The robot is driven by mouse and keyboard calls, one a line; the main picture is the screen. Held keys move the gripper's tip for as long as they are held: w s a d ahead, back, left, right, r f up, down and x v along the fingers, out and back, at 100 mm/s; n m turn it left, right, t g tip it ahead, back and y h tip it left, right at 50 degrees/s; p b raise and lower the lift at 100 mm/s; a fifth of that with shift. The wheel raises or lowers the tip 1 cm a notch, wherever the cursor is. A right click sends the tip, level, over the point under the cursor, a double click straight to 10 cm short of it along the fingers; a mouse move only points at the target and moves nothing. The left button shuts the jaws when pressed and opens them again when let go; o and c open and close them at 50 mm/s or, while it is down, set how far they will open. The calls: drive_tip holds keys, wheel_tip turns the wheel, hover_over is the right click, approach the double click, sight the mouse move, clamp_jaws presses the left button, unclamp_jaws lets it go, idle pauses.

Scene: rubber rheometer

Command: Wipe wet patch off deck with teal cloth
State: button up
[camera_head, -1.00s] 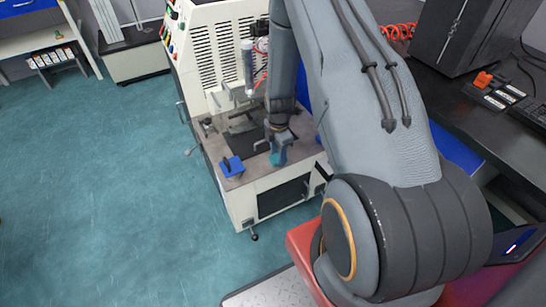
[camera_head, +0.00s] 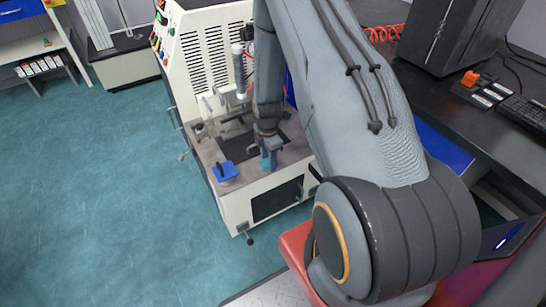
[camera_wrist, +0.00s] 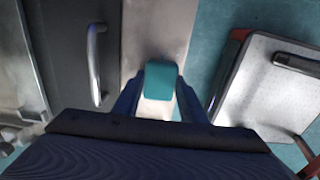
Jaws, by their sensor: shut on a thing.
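My gripper (camera_head: 269,147) is at the right part of the rheometer's deck (camera_head: 205,152) in the head view, pointing down. It is shut on the teal cloth (camera_wrist: 160,80), which shows as a folded block between the fingers in the wrist view. In the head view only a small teal bit of the cloth (camera_head: 266,163) shows below the fingers, low at the deck. I cannot tell whether it touches the surface. I cannot make out the wet patch; my arm and gripper cover part of the deck.
A blue block-like object (camera_head: 226,171) sits at the deck's front left. A dark plate (camera_head: 238,147) with a metal handle (camera_wrist: 96,62) lies beside the gripper. The machine's vented panel (camera_head: 203,50) rises behind. A black bench (camera_head: 470,120) stands to the right. Floor at left is clear.

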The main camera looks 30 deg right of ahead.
sight(262, 164)
drive_tip(key=shift+a+r, duration=0.1)
drive_tip(key=shift+a, duration=1.15)
drive_tip(key=shift+a+r+p, duration=0.15)
drive_tip(key=shift+p, duration=0.3)
wheel_tip(262, 164, up, 2)
drive_tip(key=shift+r, duration=0.1)
drive_tip(key=shift+s+r+p, duration=0.1)
drive_tip(key=shift+r+p, duration=0.15)
drive_tip(key=shift+p, duration=0.3)
drive_tip(key=shift+r+p, duration=1.6)
drive_tip(key=shift+r, duration=0.9)
